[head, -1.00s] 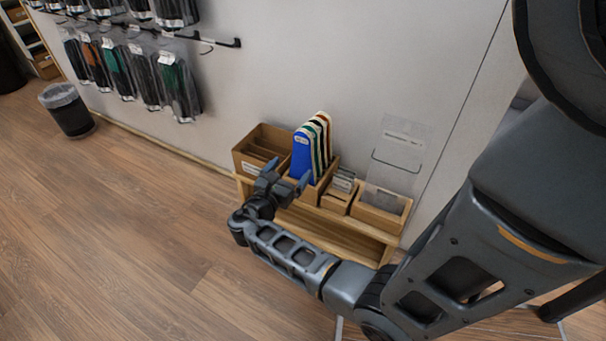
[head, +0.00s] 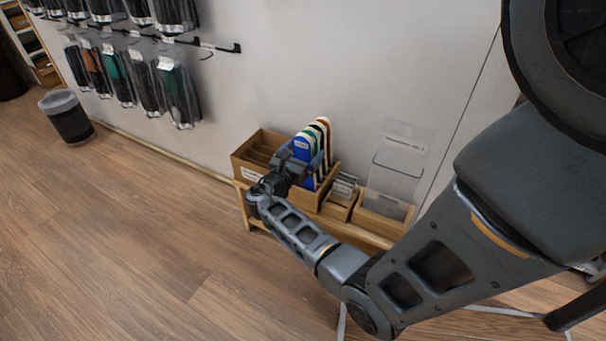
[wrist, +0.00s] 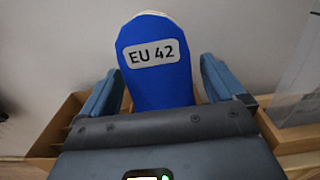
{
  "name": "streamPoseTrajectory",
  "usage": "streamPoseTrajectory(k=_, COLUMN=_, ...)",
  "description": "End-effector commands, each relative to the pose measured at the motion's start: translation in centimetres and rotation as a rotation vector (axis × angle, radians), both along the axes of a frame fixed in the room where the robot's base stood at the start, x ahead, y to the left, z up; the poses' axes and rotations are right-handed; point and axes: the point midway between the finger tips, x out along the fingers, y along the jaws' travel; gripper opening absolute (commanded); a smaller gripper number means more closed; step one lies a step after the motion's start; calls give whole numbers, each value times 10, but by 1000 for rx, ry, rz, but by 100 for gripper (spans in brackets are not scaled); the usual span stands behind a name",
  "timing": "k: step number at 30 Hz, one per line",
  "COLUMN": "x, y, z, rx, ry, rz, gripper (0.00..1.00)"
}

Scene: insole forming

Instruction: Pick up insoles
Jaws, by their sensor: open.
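Several insoles (head: 322,131) stand upright in a row in a wooden box on a low wooden shelf by the wall. The front one is blue, and in the wrist view this blue insole (wrist: 158,75) shows a label reading EU 42. My gripper (head: 302,160) is open at the front of the row. In the wrist view its two fingers (wrist: 160,90) stand on either side of the blue insole, with a gap on each side. The insole's lower part is hidden behind the gripper body.
A wooden box with dividers (head: 247,153) stands left of the insoles. To the right are a small card box (head: 340,203) and a box with a clear holder (head: 384,218). A bin (head: 68,120) stands far left; packets (head: 178,92) hang on the wall.

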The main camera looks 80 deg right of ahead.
Motion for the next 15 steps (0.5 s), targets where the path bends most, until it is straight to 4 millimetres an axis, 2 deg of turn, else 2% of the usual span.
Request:
streamPoseTrajectory(k=2, x=0, y=0, z=0, rx=0, ry=0, rz=0, gripper=96)
streamPoseTrajectory(k=15, x=0, y=1, z=0, rx=1, ry=0, rz=0, gripper=55)
